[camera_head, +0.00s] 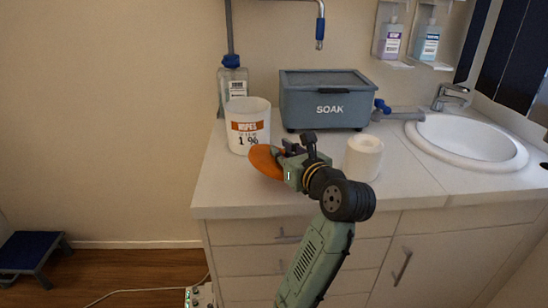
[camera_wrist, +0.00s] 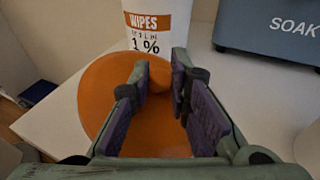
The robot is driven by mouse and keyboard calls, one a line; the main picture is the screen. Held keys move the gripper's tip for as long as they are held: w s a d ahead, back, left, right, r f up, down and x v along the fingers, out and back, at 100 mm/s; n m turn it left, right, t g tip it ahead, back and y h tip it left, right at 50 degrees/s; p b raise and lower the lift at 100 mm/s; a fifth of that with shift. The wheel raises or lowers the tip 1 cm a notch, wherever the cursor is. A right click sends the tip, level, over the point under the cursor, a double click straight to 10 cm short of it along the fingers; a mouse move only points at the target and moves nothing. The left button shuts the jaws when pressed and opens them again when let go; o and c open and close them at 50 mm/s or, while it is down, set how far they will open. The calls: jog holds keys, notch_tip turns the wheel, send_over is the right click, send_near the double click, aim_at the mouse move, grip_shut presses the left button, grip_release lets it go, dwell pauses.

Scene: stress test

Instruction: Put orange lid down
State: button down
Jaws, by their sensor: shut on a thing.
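The orange lid (camera_head: 263,161) is a round disc with a knob and shows in front of the white wipes tub, near the left part of the counter. In the wrist view the lid (camera_wrist: 100,88) spreads beneath and left of the fingers. My gripper (camera_head: 283,157) is shut on the lid's knob; in the wrist view its two purple-padded fingers (camera_wrist: 162,72) stand either side of it. The lid looks tilted in the head view. I cannot tell whether its edge touches the counter. The white wipes tub (camera_head: 247,128) stands upright just behind the lid, and its top looks uncovered.
A grey SOAK box (camera_head: 325,102) stands behind, right of the tub. A white roll (camera_head: 363,157) stands right of my gripper. A clear bottle (camera_head: 232,87) is behind the tub. The sink (camera_head: 470,143) is at right. Bare counter (camera_head: 225,190) lies at the front left edge.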

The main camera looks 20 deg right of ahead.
jog(key=w, duration=0.1)
jog(key=w+a, duration=0.1)
jog(key=w, duration=0.1)
jog(key=shift+a+f, duration=0.15)
jog(key=shift+f+p, duration=0.35)
jog(key=shift+f, duration=1.4)
jog(key=shift+f, duration=0.1)
jog(key=c, duration=1.5)
grip_release()
